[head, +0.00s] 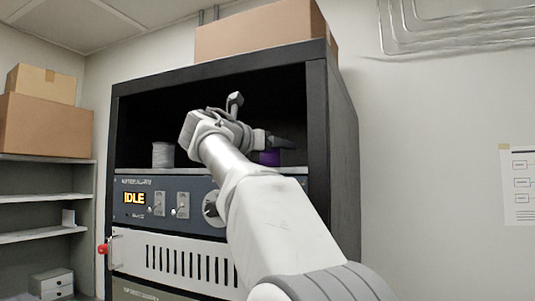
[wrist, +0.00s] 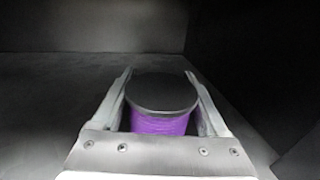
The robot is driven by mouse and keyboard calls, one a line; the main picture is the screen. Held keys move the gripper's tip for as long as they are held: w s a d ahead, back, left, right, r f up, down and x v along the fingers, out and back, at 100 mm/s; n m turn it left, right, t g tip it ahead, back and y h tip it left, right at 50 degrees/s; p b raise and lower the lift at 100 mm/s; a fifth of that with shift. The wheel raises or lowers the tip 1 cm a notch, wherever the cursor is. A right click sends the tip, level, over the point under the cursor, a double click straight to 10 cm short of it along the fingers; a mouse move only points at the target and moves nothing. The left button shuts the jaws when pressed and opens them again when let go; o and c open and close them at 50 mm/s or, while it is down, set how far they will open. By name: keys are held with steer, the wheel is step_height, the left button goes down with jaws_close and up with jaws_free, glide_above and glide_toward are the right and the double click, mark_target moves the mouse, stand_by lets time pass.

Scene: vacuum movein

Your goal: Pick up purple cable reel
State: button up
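The purple cable reel (wrist: 160,123) has a dark round top and a purple side. In the wrist view it stands between the two fingers of my gripper (wrist: 158,80). The fingers are spread, one on each side, with narrow dark gaps beside the purple part; whether they touch the dark top's rim is unclear. In the head view the reel (head: 270,157) shows low inside the black cabinet's upper bay, partly hidden by my gripper (head: 283,145). It appears to rest on the bay floor.
A grey reel (head: 163,155) stands further left in the same bay. The cabinet (head: 343,150) has a side wall close on the right and a top panel above. A cardboard box (head: 255,30) sits on top.

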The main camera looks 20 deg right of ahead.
steer(key=c, duration=1.1)
steer(key=shift+r, duration=0.25)
